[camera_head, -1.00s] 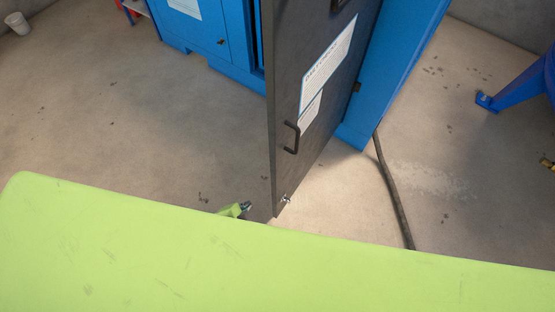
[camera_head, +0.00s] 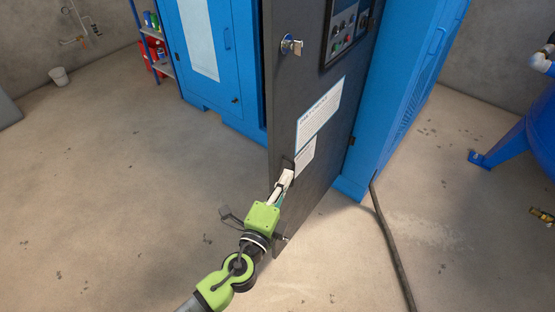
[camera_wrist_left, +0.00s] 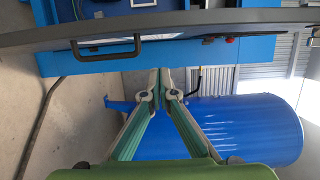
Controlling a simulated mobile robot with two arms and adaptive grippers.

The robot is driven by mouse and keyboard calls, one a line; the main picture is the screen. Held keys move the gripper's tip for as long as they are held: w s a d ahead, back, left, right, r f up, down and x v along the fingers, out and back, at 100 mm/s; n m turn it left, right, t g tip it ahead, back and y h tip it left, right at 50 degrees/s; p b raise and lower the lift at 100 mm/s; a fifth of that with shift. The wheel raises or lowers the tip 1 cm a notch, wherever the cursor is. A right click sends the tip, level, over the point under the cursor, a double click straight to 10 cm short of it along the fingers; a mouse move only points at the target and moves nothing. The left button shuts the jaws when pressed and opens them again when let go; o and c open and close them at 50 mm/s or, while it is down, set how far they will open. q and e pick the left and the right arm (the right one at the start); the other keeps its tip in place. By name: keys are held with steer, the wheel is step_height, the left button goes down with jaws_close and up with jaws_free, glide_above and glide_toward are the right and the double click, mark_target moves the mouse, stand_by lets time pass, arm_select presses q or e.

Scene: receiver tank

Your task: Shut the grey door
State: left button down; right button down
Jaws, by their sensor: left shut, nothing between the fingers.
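The dark grey door (camera_head: 298,85) stands open from the blue cabinet (camera_head: 410,90) in the head view. It carries white labels, a key in a lock and a control panel. My left gripper (camera_head: 287,177) is in front of the door's lower part, over where its handle is, which is mostly hidden there. The fingers are shut and empty, apart from the handle. My right gripper is not in view.
A dark hose (camera_head: 392,235) runs along the floor right of the door. A blue tank (camera_head: 535,135) on legs stands at the right; a blue tank also shows in the wrist view (camera_wrist_left: 240,128). The left floor is mostly clear.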

mark_target(278, 163)
arm_select(q)
steer(key=shift+w+a+p, duration=0.2)
steer(key=shift+w+a, duration=0.15)
steer(key=shift+w, duration=0.6)
steer(key=shift+w+a+p, duration=0.2)
steer(key=shift+w+a, duration=0.1)
steer(key=shift+w, duration=0.7)
steer(key=shift+w+a+p, duration=0.2)
steer(key=shift+w+a, duration=0.15)
steer(key=shift+w, duration=0.6)
